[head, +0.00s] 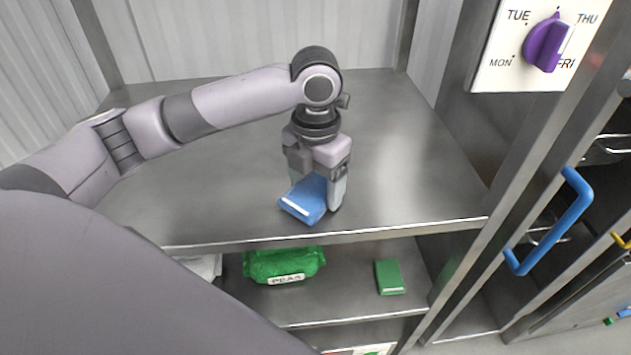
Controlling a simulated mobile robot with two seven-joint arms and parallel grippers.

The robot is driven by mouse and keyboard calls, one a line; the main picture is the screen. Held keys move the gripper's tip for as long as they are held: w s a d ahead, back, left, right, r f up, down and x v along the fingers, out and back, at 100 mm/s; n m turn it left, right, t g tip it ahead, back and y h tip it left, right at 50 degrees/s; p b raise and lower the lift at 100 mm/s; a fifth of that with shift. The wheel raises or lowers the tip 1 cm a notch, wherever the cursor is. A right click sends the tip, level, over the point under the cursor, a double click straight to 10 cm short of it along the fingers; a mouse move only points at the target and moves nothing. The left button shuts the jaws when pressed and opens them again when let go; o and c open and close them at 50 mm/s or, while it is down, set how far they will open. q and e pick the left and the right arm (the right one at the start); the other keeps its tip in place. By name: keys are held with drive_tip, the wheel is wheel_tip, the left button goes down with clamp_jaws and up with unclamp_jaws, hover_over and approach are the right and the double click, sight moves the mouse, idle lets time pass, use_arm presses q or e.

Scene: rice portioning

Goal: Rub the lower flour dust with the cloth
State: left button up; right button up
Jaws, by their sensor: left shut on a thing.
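My left gripper (322,190) is shut on a blue cloth (305,199), a folded block with a white stripe along its front edge. The gripper points down and holds the cloth at the upper metal shelf (410,150), near its front edge. I cannot tell whether the cloth touches the surface. No flour dust can be made out on the visible part of the shelf; the area under the cloth and gripper is hidden. My right gripper is not in view.
On the shelf below are a green bag labelled peas (284,264), a green block (390,277) and a partly hidden white item (203,266). A purple day dial (546,43) and a blue handle (552,222) are at the right. The upper shelf is otherwise bare.

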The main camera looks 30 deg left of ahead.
use_arm(q)
drive_tip(key=shift+r, duration=2.9)
drive_tip(key=shift+r, duration=1.5)
